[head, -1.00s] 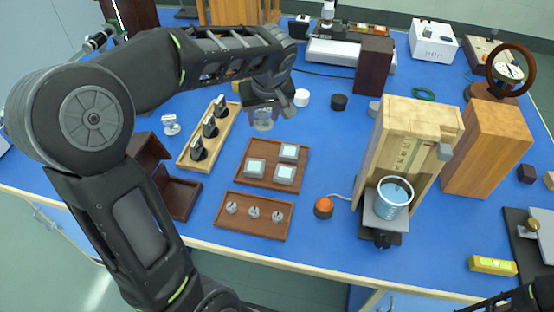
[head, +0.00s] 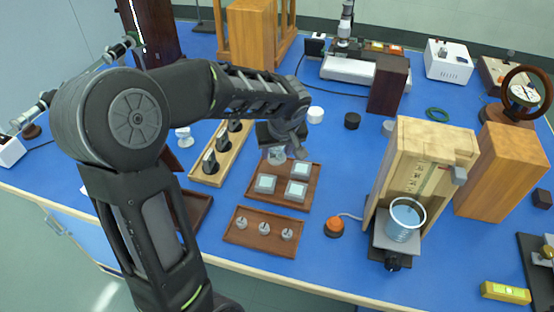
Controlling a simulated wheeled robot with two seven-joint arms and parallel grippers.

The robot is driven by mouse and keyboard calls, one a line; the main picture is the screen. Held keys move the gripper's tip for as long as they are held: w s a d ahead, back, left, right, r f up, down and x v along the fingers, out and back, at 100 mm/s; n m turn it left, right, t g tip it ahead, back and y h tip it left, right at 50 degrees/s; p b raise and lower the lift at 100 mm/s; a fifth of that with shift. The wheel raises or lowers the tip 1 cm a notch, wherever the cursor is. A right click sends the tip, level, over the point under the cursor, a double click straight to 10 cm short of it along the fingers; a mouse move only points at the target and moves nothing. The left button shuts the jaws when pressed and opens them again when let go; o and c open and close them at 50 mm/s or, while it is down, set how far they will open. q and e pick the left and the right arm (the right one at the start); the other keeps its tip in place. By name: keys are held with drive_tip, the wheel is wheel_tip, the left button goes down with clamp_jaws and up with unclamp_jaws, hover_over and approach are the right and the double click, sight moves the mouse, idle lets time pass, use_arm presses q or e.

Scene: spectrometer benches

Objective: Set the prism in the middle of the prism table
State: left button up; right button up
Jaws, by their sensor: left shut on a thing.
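My left gripper (head: 279,146) is shut on a small clear block, which appears to be the prism (head: 277,155). It holds the prism over the back edge of a brown tray (head: 257,203) with several pale square pieces. The fingers and wrist partly cover the prism, and I cannot tell its height above the tray. Tubes of what looks like the spectrometer (head: 45,101) show at the far left behind my left arm. I cannot make out the prism table; my arm may hide it. My right gripper is not in view.
A front tray (head: 236,237) holds three small metal pieces. A wooden tray (head: 207,178) with black holders lies left of the gripper. An orange button (head: 334,226) and a wooden stand with a glass beaker (head: 404,222) are at right.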

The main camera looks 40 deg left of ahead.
sight(278, 156)
use_arm(q)
drive_tip(key=shift+f, duration=1.85)
drive_tip(key=shift+f, duration=0.1)
drive_tip(key=o, duration=1.1)
drive_tip(key=shift+o, duration=0.2)
